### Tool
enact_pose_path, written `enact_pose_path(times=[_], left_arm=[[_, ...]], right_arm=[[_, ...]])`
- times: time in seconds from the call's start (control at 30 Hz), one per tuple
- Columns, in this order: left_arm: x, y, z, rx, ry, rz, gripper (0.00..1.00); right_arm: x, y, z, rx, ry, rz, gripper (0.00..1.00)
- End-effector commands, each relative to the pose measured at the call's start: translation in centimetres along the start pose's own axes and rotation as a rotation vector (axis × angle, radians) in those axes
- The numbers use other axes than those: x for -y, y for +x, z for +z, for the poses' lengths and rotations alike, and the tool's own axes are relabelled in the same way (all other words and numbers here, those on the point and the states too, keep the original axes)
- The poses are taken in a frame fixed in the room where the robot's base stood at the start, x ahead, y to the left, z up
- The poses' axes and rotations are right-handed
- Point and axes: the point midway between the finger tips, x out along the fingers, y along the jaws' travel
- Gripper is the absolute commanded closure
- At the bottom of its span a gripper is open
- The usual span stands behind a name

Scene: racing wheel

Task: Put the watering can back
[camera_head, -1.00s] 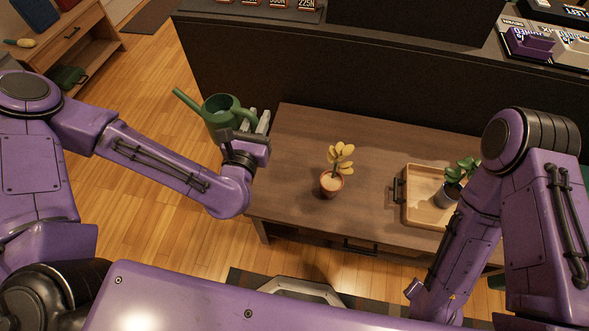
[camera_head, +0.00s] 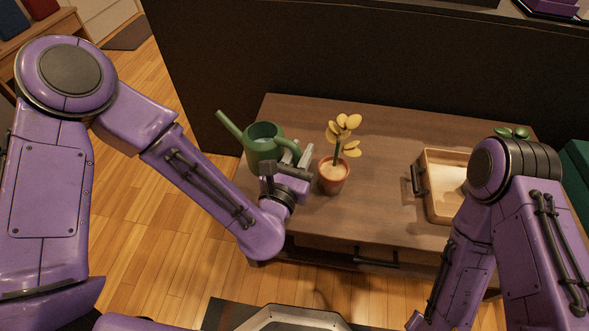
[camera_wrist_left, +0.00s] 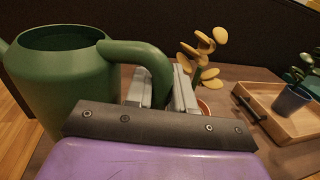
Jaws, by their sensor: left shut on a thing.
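The green watering can (camera_head: 263,146) is upright at the left end of the brown wooden table (camera_head: 385,125), its spout pointing up and left. My left gripper (camera_head: 294,153) is shut on the can's handle. In the left wrist view the can (camera_wrist_left: 62,85) fills the left side, and the gripper's fingers (camera_wrist_left: 160,88) close around its handle. I cannot tell whether the can's base touches the table. My right gripper is hidden or out of the head view; only my right arm shows.
A terracotta pot with a yellow-leaved plant (camera_head: 334,174) stands just right of my left gripper. A wooden tray (camera_head: 430,190) with a dark handle sits farther right, partly behind my right arm. In the left wrist view a blue pot (camera_wrist_left: 289,101) stands in it. A dark panel (camera_head: 330,60) rises behind the table.

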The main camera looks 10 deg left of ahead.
Motion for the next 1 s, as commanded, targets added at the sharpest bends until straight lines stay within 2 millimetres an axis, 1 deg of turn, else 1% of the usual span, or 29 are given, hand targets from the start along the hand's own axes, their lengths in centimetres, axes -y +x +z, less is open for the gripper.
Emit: enact_pose_path(times=[0.03, 0.1, 0.2, 0.37, 0.4, 0.5, 0.53, 0.77, 0.93, 0.97, 1.0], left_arm=[[-0.3, 0.7, -1.8, -0.004, 0.003, -0.001, 1.00], [-0.8, 1.8, -3.1, -0.003, 0.002, -0.001, 1.00], [-1.2, 2.7, -4.2, -0.003, 0.003, -0.002, 1.00], [-1.6, 3.6, -5.5, -0.003, 0.002, -0.003, 1.00], [-1.7, 3.9, -6.2, -0.003, 0.004, -0.003, 1.00], [-1.6, 3.7, -8.3, -0.004, 0.005, -0.007, 1.00], [-1.6, 3.7, -8.7, -0.003, 0.005, -0.006, 1.00], [-1.7, 3.7, -8.5, -0.002, 0.002, -0.003, 1.00], [-1.7, 3.7, -9.1, -0.002, 0.002, -0.003, 1.00], [-1.7, 3.7, -9.0, -0.003, 0.001, -0.003, 0.67], [-1.7, 3.7, -8.9, -0.004, 0.001, -0.003, 0.54]], right_arm=[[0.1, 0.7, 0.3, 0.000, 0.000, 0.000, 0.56], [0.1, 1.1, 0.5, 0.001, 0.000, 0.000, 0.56], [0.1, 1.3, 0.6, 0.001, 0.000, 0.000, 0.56], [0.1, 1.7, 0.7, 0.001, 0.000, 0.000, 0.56], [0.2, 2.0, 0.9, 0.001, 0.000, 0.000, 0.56], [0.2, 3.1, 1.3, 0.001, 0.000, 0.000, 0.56], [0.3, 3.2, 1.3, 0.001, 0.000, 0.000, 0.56], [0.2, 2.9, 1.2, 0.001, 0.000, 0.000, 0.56], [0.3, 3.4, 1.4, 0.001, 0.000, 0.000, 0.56], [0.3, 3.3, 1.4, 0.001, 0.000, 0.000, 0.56], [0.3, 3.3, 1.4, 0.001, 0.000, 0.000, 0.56]])
